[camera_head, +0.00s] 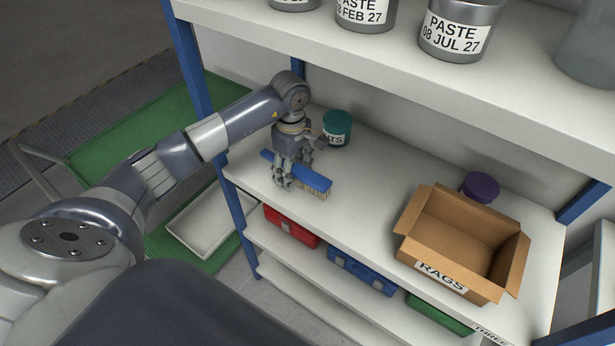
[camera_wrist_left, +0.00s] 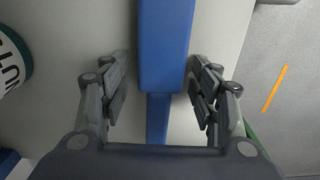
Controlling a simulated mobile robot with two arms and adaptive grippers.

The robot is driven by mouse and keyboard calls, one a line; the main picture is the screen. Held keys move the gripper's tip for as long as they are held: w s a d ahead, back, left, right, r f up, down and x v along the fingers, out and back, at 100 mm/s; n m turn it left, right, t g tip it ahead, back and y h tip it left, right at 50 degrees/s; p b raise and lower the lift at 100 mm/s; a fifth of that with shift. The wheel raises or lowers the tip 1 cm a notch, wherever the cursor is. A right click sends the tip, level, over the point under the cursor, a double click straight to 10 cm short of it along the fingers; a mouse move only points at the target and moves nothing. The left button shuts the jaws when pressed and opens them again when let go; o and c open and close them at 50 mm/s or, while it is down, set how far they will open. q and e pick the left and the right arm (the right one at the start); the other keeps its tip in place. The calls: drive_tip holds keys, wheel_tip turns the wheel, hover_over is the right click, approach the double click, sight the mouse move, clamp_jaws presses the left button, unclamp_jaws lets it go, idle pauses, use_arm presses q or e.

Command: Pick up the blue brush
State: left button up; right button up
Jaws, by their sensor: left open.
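The blue brush (camera_head: 312,179) lies on the white middle shelf, with pale bristles along its near side and its handle toward the left. My left gripper (camera_head: 284,182) is over the brush where handle and head meet. In the left wrist view the blue brush (camera_wrist_left: 166,45) runs between the fingers of my left gripper (camera_wrist_left: 160,85). The fingers are open, one on each side of the brush, with a gap on both sides. My right gripper is not in view.
A green-lidded jar (camera_head: 337,127) stands just behind the left gripper. An open cardboard box (camera_head: 408,222) labelled RAGS and a purple-lidded jar (camera_head: 481,186) are at the right. Paste cans (camera_head: 462,27) stand on the upper shelf (camera_head: 400,72). A blue post (camera_head: 199,75) is left.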

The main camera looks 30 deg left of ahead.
sight(294, 166)
use_arm(q)
drive_tip(key=c, duration=1.2)
drive_tip(key=shift+c, duration=0.2)
drive_tip(key=shift+r, duration=0.5)
wheel_tip(294, 166, up, 2)
drive_tip(key=shift+w+r+b, duration=0.1)
drive_tip(key=shift+r+b, duration=0.1)
drive_tip(key=shift+b, duration=0.55)
drive_tip(key=s+a+r+b, duration=0.1)
drive_tip(key=s+b, duration=0.3)
drive_tip(key=s, duration=1.2)
drive_tip(key=shift+a+r, duration=0.35)
drive_tip(key=shift+a, duration=0.3)
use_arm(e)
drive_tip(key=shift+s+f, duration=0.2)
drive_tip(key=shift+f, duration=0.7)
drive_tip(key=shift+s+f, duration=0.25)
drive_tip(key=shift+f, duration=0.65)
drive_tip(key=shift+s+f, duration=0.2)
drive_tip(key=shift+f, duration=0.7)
